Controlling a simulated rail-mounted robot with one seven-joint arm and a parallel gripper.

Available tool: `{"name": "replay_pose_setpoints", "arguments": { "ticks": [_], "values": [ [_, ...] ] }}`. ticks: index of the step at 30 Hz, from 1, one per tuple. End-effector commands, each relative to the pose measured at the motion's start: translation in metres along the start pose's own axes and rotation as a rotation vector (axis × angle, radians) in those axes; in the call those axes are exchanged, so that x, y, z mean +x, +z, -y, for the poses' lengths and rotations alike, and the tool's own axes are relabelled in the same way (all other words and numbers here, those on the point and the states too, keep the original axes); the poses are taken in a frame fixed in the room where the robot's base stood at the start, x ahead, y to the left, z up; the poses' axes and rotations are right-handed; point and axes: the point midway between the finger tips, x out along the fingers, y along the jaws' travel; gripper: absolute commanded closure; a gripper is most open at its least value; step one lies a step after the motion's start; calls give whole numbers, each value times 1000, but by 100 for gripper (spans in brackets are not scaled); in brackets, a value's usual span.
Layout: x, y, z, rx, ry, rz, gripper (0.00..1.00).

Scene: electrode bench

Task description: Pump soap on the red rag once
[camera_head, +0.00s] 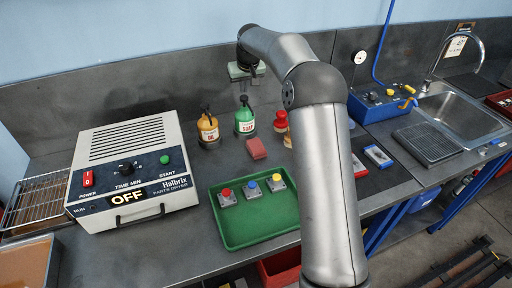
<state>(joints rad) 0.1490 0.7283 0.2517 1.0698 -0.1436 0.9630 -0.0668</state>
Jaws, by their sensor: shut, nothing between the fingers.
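A green pump bottle (244,122) with a white label and a dark pump head stands at the back of the bench. The red rag (256,148) lies folded on the bench just in front of it, slightly right. My gripper (242,88) points down right above the pump head, shut and empty. Whether its fingertips touch the pump head is too small to tell. No soap can be made out on the rag.
An orange pump bottle (208,128) stands just left of the green one. Red containers (281,122) stand to the right, partly behind my arm. A green tray (230,236) with several button boxes lies in front. A Halbrix parts dryer (88,180) fills the left.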

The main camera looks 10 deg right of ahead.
Motion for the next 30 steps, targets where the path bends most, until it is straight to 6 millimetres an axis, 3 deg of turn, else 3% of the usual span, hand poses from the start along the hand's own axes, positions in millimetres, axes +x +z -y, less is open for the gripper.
{"name": "replay_pose_setpoints", "arguments": {
  "ticks": [14, 30],
  "values": [
    [2, 1, 0, 0, 0, 0, 100],
    [19, 8, 0, 0, 0, 1, 100]
  ]
}}
